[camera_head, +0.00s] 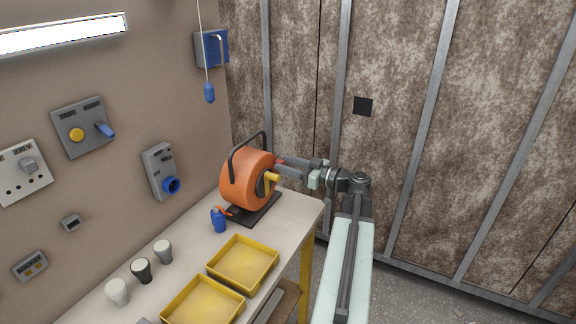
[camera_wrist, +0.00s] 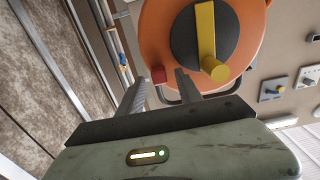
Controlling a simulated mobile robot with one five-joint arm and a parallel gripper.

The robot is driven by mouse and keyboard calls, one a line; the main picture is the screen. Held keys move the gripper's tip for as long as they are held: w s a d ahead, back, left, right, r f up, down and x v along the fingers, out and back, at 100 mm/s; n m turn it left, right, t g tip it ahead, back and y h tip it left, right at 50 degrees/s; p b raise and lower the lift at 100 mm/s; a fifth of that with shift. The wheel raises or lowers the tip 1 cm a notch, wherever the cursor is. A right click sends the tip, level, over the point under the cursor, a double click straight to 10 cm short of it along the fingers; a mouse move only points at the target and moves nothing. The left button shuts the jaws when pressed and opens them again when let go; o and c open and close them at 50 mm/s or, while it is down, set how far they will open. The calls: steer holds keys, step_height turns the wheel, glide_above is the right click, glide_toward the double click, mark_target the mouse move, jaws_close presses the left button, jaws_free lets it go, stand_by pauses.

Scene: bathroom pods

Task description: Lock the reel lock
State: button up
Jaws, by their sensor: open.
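The orange cable reel (camera_head: 243,180) stands on a dark base at the far end of the workbench. In the wrist view the reel (camera_wrist: 152,30) shows a dark hub with a yellow crank (camera_wrist: 206,35). A small red block (camera_wrist: 158,75), which looks like the reel lock, sits at the reel's rim. It shows partly in the head view (camera_head: 280,161). My gripper (camera_head: 280,169) is open at the reel's right side. In the wrist view the red block appears between the two fingertips of my gripper (camera_wrist: 160,83); I cannot tell whether they touch it.
A dark carry handle (camera_head: 250,146) arches over the reel. A blue plug (camera_head: 218,220) lies beside its base. Yellow trays (camera_head: 226,281) and several knob-shaped items stand nearer on the bench (camera_head: 188,275). A blue pull-cord handle (camera_head: 209,93) hangs above. The panelled wall is behind.

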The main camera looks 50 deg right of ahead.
steer(key=shift+c, duration=0.3)
jaws_close()
